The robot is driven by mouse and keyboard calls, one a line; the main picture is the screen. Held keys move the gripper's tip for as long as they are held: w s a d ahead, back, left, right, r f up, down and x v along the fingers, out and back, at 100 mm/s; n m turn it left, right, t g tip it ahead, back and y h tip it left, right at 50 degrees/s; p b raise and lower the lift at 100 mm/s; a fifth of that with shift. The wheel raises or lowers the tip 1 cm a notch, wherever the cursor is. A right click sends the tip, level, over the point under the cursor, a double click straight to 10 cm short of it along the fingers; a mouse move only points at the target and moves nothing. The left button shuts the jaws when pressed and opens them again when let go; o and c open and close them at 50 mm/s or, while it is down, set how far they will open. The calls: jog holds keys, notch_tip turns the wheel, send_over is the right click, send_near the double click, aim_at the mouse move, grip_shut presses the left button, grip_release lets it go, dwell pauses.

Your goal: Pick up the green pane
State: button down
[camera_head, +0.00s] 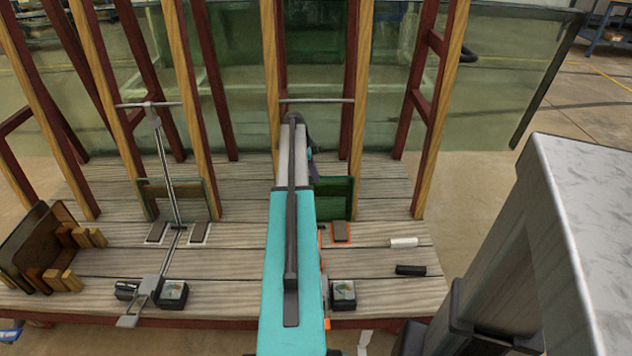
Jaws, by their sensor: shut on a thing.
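The green pane (335,198) stands upright behind and right of my teal arm, at the foot of the wooden posts. My arm hides its left part. My gripper (314,170) shows only as a small dark piece past the arm's right edge, at the pane's top edge. It is shut on the pane, though the fingertips are mostly hidden. I cannot tell whether the pane's lower edge touches the deck. A second, paler greenish pane (178,198) stands between posts at the left.
Wooden posts (440,110) and large glass sheets (510,80) rise behind. The plank deck (250,240) holds brown pads (341,232), gauge boxes (172,295), a rack of dark panes (38,245), a white rod (403,242) and a black rod (410,270). Bare planks lie left of my arm.

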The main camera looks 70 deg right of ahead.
jog(key=shift+d+r, duration=0.15)
jog(key=shift+r, duration=1.55)
jog(key=shift+a+r, duration=0.15)
jog(key=shift+a, duration=0.1)
jog(key=s+a+r, duration=0.1)
jog(key=s+a, duration=0.1)
jog(key=a, duration=1.3)
jog(key=shift+a+r, duration=0.2)
jog(key=shift+a, duration=0.1)
